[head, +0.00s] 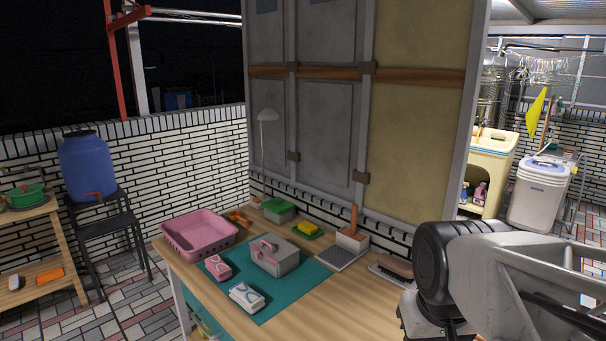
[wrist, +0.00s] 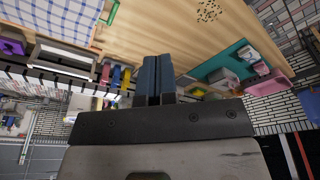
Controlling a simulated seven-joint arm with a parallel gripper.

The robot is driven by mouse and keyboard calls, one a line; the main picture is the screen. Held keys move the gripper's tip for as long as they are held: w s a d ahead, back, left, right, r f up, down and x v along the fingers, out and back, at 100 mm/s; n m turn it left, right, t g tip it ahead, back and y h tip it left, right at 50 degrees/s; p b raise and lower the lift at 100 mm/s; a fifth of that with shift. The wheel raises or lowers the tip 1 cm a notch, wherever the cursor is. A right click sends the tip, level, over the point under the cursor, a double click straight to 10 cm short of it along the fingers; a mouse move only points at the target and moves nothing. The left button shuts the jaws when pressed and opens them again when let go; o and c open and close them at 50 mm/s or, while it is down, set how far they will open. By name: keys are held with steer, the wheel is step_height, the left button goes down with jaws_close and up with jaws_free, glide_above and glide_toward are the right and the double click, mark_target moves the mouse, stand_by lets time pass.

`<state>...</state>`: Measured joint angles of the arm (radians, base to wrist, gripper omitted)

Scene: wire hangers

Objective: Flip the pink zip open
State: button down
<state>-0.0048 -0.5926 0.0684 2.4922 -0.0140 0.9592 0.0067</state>
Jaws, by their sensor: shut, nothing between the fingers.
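A small pink packet with a white pattern (head: 218,267) lies on a teal mat (head: 293,293) on the wooden table. A similar white packet (head: 246,297) lies in front of it. A grey box with a pink handle and clasp (head: 273,258) stands behind them; its lid looks closed. I cannot tell which pink part is the zip. In the wrist view my gripper (wrist: 158,80) has its two dark fingers together, empty and touching nothing. The mat shows right of the fingers (wrist: 240,50), well apart. In the head view my arm is at the right and the fingertips are out of sight.
A pink basket (head: 200,233) stands at the table's left corner. A green-lidded box (head: 279,210), a yellow sponge (head: 308,228), a dustpan-like item (head: 343,257) and a brush (head: 394,267) line the back. A tall cabinet wall (head: 330,120) rises behind. The table's front is clear.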

steer(key=shift+s+d+f, duration=0.1)
steer(key=shift+s+f, duration=0.25)
steer(key=shift+s, duration=0.2)
steer(key=shift+s+d+f, duration=0.1)
steer(key=shift+s+f, duration=0.2)
steer(key=shift+s, duration=0.2)
